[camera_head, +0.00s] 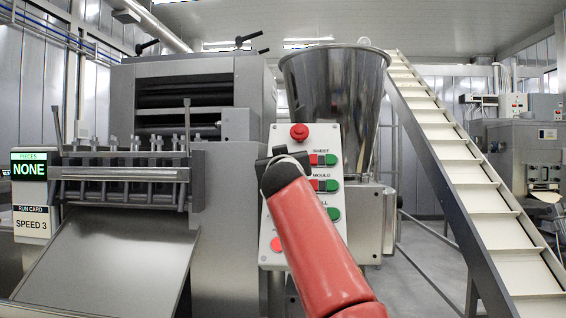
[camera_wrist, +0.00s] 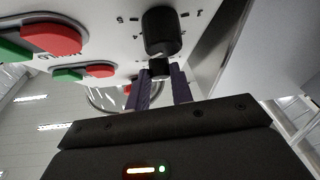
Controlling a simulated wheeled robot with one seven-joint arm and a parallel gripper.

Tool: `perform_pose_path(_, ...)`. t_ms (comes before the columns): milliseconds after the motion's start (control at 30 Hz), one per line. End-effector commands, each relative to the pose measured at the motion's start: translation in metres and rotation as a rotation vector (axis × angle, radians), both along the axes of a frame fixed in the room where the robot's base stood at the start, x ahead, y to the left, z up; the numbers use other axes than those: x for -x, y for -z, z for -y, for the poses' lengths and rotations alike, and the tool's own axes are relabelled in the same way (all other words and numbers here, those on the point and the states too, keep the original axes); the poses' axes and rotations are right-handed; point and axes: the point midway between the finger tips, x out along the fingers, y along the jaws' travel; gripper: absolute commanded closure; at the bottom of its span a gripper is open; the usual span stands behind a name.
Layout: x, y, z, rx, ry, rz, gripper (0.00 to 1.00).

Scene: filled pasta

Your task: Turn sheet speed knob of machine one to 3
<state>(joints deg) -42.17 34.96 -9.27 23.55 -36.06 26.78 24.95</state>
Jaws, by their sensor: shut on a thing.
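The machine's white control panel (camera_head: 322,137) has a SHEET row and a MOULD row of red and green buttons. My gripper (camera_head: 280,157) is at the left side of the panel near the SHEET row and hides the knobs there. In the wrist view, the purple fingers of my gripper (camera_wrist: 162,88) are shut around the small black sheet speed knob (camera_wrist: 160,67). Its pointer and scale cannot be read. A larger-looking black knob (camera_wrist: 161,30), in the MOULD row, is nearer the camera with scale marks around it.
A red stop button (camera_head: 299,132) tops the panel. A sign (camera_head: 29,169) above the run card reads NONE. A metal hopper (camera_head: 335,90) stands behind the panel, and an inclined conveyor (camera_head: 450,150) rises at the right. The rollers and sloping metal sheet (camera_head: 110,255) are at left.

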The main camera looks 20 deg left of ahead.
Motion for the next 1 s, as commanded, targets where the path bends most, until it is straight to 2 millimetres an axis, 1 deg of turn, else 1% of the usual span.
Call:
perform_pose_path(267,-0.001,0.002,0.000,0.001,0.001,-0.004,1.00)
perform_pose_path(300,-0.001,0.002,0.000,0.001,0.001,-0.004,0.74)
perform_pose_path(433,-0.001,0.002,0.000,0.001,0.001,-0.003,0.56)
perform_pose_path(767,0.001,0.002,0.000,0.001,-0.001,-0.002,0.56)
perform_pose_path(867,0.008,0.006,0.003,0.001,-0.001,-0.002,0.56)
perform_pose_path(1000,0.025,0.012,0.009,0.000,-0.001,-0.001,0.56)
